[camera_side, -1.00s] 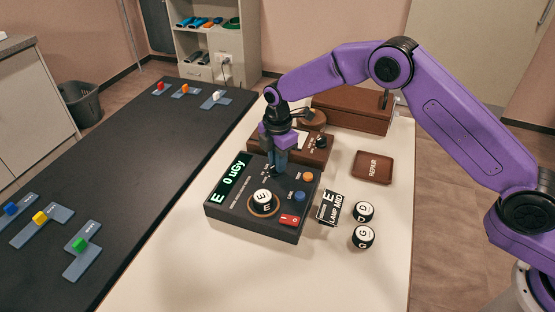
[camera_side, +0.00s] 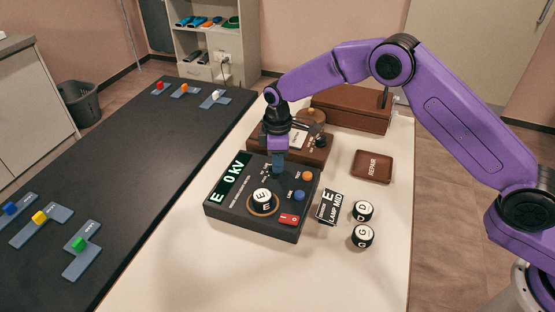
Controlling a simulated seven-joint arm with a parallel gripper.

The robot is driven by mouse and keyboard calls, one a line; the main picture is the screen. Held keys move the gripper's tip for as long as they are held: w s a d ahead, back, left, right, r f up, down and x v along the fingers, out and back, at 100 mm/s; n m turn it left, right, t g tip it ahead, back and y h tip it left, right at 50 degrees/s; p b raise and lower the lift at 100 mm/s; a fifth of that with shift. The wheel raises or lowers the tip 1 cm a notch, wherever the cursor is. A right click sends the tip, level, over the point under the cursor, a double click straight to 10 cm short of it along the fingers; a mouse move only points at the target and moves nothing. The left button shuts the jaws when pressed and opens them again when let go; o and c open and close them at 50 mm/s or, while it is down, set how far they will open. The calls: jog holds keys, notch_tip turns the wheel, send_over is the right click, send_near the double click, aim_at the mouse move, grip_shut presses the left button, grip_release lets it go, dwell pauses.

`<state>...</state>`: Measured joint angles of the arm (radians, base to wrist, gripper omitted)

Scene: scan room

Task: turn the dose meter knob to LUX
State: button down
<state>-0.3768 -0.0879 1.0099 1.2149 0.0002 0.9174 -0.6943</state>
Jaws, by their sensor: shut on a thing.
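The dose meter (camera_side: 262,222) is a dark box on the cream table. Its green display (camera_side: 231,180) reads "E 0 KV". My gripper (camera_side: 278,167) points down at the meter's back part and is shut on the knob there, which the fingers mostly hide. The small lettering around that knob is too small and too covered to read, so LUX cannot be picked out. A round piece marked E (camera_side: 262,200) sits in a ring on the meter's front.
An orange button (camera_side: 308,176), a blue button (camera_side: 299,195) and a red switch (camera_side: 289,219) are on the meter. Right of it are a lamp card (camera_side: 329,207), pieces D (camera_side: 363,211) and G (camera_side: 362,236), and a REPAIR tray (camera_side: 372,166). A brown box (camera_side: 318,150) stands close behind my gripper.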

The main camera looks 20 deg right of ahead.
jog(key=m, duration=0.4)
jog(key=shift+s+a, duration=0.1)
jog(key=shift+s, duration=0.05)
jog(key=shift+a+m, duration=0.1)
jog(key=shift+m, duration=1.8)
jog(key=c, duration=1.1)
grip_release()
notch_tip(320, 180, up, 18)
jog(key=shift+f, duration=0.25)
